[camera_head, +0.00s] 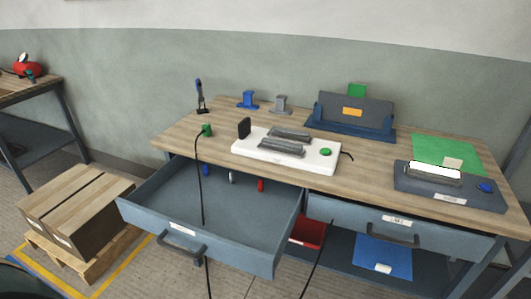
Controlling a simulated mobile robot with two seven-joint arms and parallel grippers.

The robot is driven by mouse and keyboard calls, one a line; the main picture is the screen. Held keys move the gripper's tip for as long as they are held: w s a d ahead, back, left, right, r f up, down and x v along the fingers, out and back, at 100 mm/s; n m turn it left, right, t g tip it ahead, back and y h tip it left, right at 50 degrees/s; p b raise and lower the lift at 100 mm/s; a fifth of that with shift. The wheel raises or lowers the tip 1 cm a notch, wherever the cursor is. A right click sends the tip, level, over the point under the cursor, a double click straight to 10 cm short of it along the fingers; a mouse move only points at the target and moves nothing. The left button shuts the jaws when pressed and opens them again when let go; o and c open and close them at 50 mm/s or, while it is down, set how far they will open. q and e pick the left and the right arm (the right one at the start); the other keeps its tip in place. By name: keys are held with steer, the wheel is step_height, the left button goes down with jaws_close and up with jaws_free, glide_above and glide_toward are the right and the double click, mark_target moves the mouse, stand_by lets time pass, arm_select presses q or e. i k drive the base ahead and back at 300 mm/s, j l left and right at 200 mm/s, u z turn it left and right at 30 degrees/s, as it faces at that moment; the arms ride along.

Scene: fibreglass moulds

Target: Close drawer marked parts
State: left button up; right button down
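The right drawer (350,215) looks shut under the tabletop, with a white label (393,221) and a dark handle (388,236). Both labels are too small to read, so I cannot tell which says parts. Neither of my grippers is in view.
A black cable (200,180) drops from a green plug (207,130) across the open drawer. The wooden workbench top (180,140) bears a white device (310,158) and other fixtures. A box on a pallet (75,205) stands left of the drawer.

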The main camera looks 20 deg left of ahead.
mark_target(246, 228)
steer(key=u, duration=1.35)
steer(key=i+l+z, duration=0.15)
steer(key=i+l, duration=0.2)
steer(key=l, duration=0.1)
